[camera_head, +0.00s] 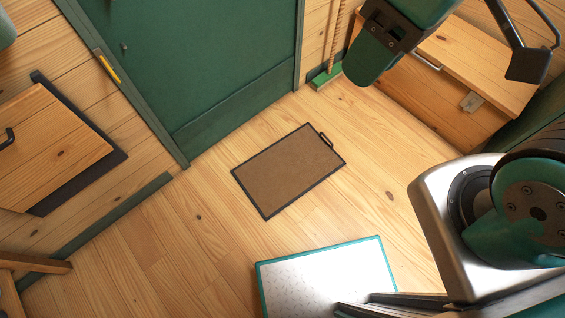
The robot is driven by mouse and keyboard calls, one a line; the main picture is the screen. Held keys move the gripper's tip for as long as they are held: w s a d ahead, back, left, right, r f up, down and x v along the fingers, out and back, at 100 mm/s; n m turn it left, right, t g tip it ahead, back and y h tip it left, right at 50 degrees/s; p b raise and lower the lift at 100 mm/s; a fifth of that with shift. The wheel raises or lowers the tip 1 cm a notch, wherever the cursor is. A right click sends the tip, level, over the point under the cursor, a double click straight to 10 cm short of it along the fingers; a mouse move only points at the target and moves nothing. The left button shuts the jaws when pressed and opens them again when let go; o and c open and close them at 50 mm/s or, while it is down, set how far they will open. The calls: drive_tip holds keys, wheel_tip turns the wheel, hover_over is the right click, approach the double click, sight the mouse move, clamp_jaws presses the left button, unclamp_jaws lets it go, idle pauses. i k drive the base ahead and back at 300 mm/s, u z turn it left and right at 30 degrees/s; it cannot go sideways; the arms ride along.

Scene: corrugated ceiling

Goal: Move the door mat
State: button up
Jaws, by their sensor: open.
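The door mat (288,170) lies flat on the wooden floor in the middle of the view. It is a brown rectangle with a dark border, set at a slant, with a small black handle at its upper right edge. My gripper (526,64) is only partly in view at the top right; a dark finger on thin rods shows, and the rest is cut off by the frame. It is open, well apart from the mat, and nothing shows in it. No part of the mat is covered.
A closed green door (200,60) stands beyond the mat. A wooden cabinet (45,150) is at left. Bare floor (190,225) surrounds the mat.

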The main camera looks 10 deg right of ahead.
sight(275, 178)
drive_tip(key=k, duration=0.55)
drive_tip(key=z, duration=0.9)
drive_tip(key=i, duration=0.55)
drive_tip(key=z, duration=0.7)
drive_tip(key=i, duration=0.7)
drive_tip(key=u, duration=0.65)
drive_tip(key=i, duration=0.75)
drive_tip(key=u, duration=0.8)
